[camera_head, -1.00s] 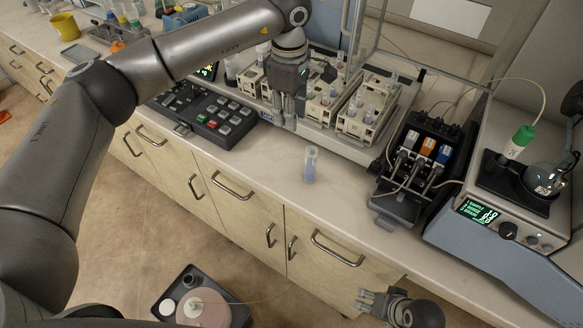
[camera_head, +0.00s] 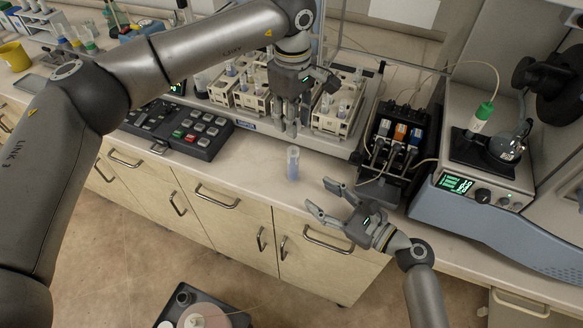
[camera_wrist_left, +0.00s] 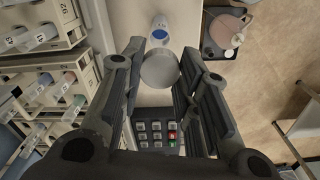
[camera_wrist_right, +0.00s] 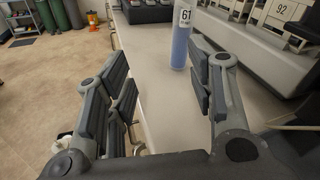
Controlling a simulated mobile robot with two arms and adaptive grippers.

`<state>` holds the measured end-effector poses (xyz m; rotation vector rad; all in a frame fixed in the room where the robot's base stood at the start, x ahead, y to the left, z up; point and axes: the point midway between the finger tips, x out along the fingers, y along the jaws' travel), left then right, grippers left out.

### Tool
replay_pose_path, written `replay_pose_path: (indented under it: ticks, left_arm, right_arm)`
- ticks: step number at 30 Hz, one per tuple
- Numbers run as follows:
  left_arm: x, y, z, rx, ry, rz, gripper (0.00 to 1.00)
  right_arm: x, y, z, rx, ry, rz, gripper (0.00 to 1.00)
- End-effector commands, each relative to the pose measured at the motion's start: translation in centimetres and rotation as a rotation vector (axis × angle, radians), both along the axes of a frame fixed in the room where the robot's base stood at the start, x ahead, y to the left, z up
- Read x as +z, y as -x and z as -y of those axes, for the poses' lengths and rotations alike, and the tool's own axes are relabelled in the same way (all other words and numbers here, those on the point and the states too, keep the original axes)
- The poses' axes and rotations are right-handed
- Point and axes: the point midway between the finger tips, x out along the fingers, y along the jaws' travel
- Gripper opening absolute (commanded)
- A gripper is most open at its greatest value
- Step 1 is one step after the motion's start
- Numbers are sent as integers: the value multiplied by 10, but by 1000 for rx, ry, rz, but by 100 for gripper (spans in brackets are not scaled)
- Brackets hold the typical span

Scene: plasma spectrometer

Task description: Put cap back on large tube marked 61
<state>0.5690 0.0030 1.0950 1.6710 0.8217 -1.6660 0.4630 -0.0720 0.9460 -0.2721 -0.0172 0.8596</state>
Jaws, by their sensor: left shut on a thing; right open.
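The large tube marked 61 (camera_wrist_right: 180,45) stands upright and uncapped on the bench top, holding blue liquid. It also shows in the head view (camera_head: 293,164) and from above in the left wrist view (camera_wrist_left: 159,33). My left gripper (camera_head: 286,128) is shut on a round grey cap (camera_wrist_left: 160,69), held above the bench just behind and left of the tube. The cap cannot be made out in the head view. My right gripper (camera_head: 322,200) is open and empty, in front of the tube and to its right. In the right wrist view the tube stands ahead, beyond the fingers, not between them.
White racks of tubes (camera_head: 338,116) stand behind. A black keypad box (camera_head: 190,127) is at left; a black pump unit (camera_head: 395,150) and the spectrometer (camera_head: 480,190) are at right. Bare bench top (camera_head: 250,160) surrounds the tube, with the front edge close to it.

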Motion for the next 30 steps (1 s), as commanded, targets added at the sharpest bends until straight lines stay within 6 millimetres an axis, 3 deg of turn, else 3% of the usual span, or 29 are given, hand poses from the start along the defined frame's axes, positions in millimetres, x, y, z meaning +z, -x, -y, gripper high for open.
replay_pose_path:
  ticks: [7,20,30]
  left_arm:
    - [1,0,2,-5,0,0,23]
    - [1,0,2,-5,0,0,23]
    - [1,0,2,-5,0,0,23]
  right_arm:
    - [13,-20,12,-74,-220,-107,50]
    - [14,-22,11,-79,-237,-115,50]
    - [15,-56,-22,-78,-240,-113,50]
